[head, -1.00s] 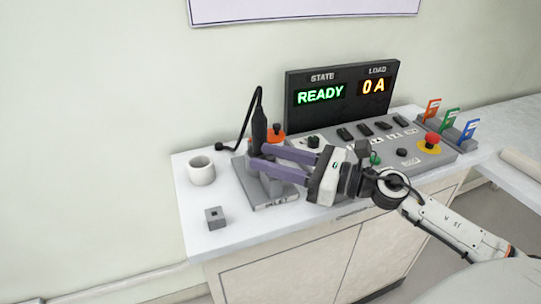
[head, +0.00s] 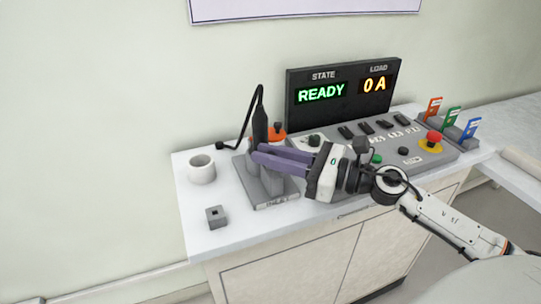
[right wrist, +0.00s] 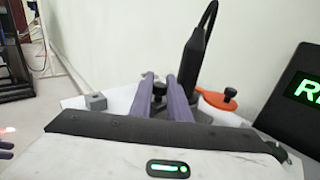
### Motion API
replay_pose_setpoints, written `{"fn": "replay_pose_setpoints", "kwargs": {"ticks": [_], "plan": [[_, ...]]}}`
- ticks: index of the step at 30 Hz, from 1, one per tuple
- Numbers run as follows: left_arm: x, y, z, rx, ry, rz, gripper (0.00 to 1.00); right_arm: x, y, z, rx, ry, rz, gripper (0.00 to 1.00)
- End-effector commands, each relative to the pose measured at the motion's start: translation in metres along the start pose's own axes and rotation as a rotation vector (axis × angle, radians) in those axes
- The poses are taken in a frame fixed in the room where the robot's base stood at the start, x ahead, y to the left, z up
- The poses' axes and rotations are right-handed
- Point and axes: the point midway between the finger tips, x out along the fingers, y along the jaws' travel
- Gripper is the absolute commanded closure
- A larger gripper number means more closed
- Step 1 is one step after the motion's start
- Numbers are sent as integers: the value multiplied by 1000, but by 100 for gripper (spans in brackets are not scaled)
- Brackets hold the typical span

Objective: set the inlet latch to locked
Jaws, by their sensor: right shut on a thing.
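The grey inlet unit (head: 272,201) stands at the left of the bench top, with its label on the front edge. A black plug (head: 260,124) with a cable stands upright in it; the plug also shows in the right wrist view (right wrist: 183,70). My right gripper (head: 258,153) reaches in from the right at the unit. Its purple fingers are shut on a small black knob (right wrist: 159,91), seen between them in the right wrist view; I take it as the latch's knob. The fingers hide much of the latch, so its position is unclear.
A white mug (head: 201,171) and a small grey block (head: 215,217) stand left of the unit. An orange part with a black knob (head: 277,131) is close behind. A control panel with a red stop button (head: 433,138) lies right. The display (head: 342,95) reads READY, 0 A.

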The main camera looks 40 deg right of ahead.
Motion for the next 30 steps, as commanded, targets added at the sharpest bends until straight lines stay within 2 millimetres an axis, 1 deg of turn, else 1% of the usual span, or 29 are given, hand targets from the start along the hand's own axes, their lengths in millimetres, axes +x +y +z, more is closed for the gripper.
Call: {"fn": "replay_pose_setpoints", "kwargs": {"ticks": [1, 4, 17, 22, 26, 30], "plan": [[0, 0, 0, 0, 1, 0, 69, 0, -3, 2, -3, -4, -9, 82], [0, 0, 0, 0, 0, 1, 69, 0, -4, 2, -3, -4, -10, 65], [0, 1, 1, 0, -2, 2, 69, -1, -4, 0, -1, -2, -11, 65], [-2, 1, -1, 0, -3, 2, 69, -3, 1, 1, 1, 0, -10, 65], [3, 1, 4, -1, -3, 2, 69, -23, 2, -3, 4, 0, -11, 65], [7, 1, 8, -1, -4, 2, 69, -51, 2, -3, 4, 0, -10, 65]]}}
